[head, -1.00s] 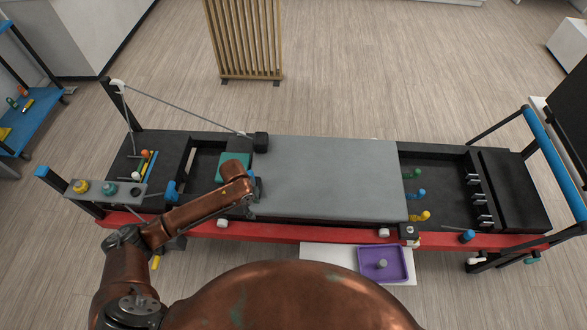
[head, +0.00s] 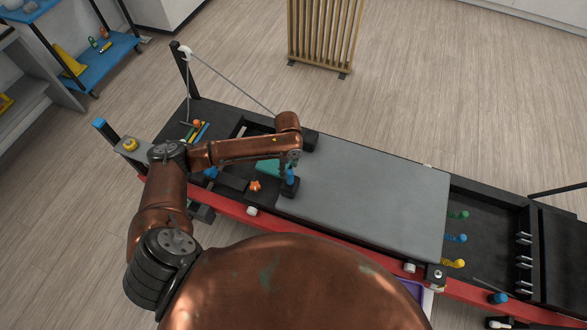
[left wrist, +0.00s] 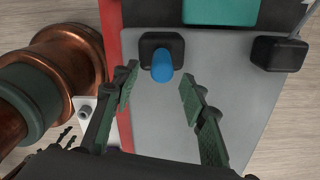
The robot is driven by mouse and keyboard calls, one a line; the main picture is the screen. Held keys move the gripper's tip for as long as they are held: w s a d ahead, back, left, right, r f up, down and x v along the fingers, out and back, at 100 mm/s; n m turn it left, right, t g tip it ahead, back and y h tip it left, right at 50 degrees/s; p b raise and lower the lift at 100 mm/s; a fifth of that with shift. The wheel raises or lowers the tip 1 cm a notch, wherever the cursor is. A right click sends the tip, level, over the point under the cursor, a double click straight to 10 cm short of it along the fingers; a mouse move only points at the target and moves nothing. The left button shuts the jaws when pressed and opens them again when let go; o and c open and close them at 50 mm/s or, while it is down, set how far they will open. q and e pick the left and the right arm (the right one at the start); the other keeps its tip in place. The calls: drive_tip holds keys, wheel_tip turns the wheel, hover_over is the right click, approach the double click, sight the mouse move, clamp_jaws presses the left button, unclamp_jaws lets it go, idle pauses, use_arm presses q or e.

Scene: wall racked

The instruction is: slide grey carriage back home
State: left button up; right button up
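The grey carriage (head: 375,195) is a long flat pad on the red-and-black frame, its right end beside the spring hooks. A black block with an upright blue peg (head: 290,176) stands at its near left corner. It also shows in the left wrist view (left wrist: 162,66). My left gripper (head: 292,160) is above this block, largely hidden by my wrist in the head view. In the left wrist view my left gripper (left wrist: 157,88) is open, with the blue peg ahead of and between its fingertips, apart from both. My right gripper is not in view.
A second black block (head: 309,139) stands at the carriage's far left corner, with a cord running up to a post. A teal pad (head: 268,167) lies left of the carriage. An orange knob (head: 255,186) and the red rail (head: 330,236) are in front.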

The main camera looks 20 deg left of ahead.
sight(289, 176)
use_arm(q)
drive_tip(key=shift+w+f, duration=0.2)
wheel_tip(289, 176, down, 7)
drive_tip(key=shift+f+b, duration=0.15)
drive_tip(key=shift+b, duration=0.25)
clamp_jaws()
idle(0.3)
